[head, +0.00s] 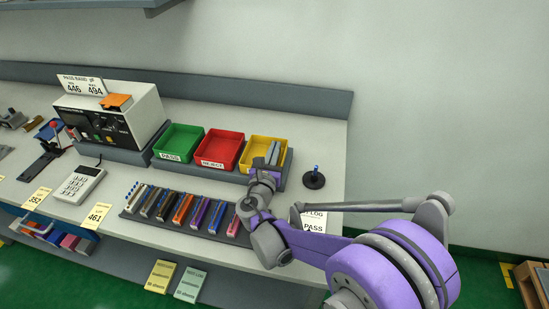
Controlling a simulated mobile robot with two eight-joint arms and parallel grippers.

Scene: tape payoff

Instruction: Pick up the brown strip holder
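A row of strip holders in several colours lies on a dark rack (180,227) at the front of the bench. The brown strip holder (166,206) looks to be the one between a black holder and an orange holder; its colour is hard to tell at this size. My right gripper (277,154) shows in front of the yellow bin, to the right of and beyond the rack. Its two grey fingers look apart, with nothing seen between them. It is well away from the brown holder. My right wrist covers the right end of the rack. My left gripper is not in view.
Green (179,136), red (221,145) and yellow (252,163) bins stand behind the rack. A meter box (112,118) and a calculator (81,184) are to the left. A small dark stand (314,180) with a blue top is at the right. A lower shelf runs below the bench.

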